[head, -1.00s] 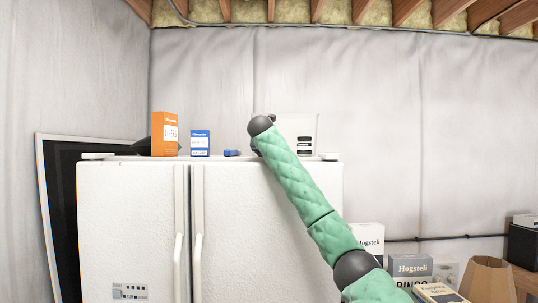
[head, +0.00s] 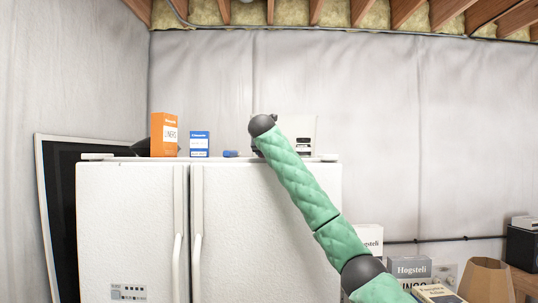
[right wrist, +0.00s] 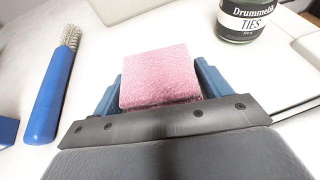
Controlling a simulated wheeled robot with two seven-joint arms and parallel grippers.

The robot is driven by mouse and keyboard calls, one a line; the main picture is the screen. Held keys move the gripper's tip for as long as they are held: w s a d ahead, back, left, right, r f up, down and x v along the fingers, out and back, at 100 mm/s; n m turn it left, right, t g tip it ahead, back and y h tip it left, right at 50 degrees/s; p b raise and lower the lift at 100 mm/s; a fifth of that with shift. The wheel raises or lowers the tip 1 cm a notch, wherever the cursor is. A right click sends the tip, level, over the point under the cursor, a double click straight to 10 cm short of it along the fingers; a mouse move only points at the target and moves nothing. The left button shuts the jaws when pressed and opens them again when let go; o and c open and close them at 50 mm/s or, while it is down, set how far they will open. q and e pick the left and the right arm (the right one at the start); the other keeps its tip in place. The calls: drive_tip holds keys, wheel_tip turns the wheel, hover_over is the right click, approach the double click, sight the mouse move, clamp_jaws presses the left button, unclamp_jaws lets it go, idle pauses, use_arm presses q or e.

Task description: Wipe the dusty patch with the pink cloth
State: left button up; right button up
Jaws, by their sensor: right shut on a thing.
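The pink cloth (right wrist: 158,75), a fuzzy block-shaped piece, sits between the blue fingers of my right gripper (right wrist: 160,88) in the right wrist view. The gripper is shut on it, low over or on a white surface; I cannot tell whether the cloth touches it. In the head view my green right arm reaches up to the top of the white fridge (head: 130,220), and its gripper is mostly hidden behind the wrist. I cannot make out a dusty patch in either view. My left gripper is not in view.
A blue-handled brush (right wrist: 55,90) lies left of the cloth, and a dark jar (right wrist: 245,20) stands at its far right. Several boxes stand at lower right.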

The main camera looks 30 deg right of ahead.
drive_tip(key=o, duration=0.7)
drive_tip(key=shift+d+f, duration=0.1)
drive_tip(key=shift+f, duration=0.55)
drive_tip(key=shift+c, duration=0.2)
drive_tip(key=shift+r+p, duration=0.25)
drive_tip(key=shift+p, duration=0.15)
drive_tip(key=shift+s+d+r, duration=0.2)
drive_tip(key=shift+s, duration=0.05)
drive_tip(key=shift+r, duration=0.1)
drive_tip(key=shift+a, duration=0.1)
drive_tip(key=shift+r+p, duration=0.1)
drive_tip(key=shift+p, duration=0.2)
drive_tip(key=shift+d, duration=0.25)
drive_tip(key=c, duration=0.7)
drive_tip(key=shift+o, duration=0.2)
drive_tip(key=shift+w+a+r, duration=0.1)
drive_tip(key=shift+a+r, duration=0.05)
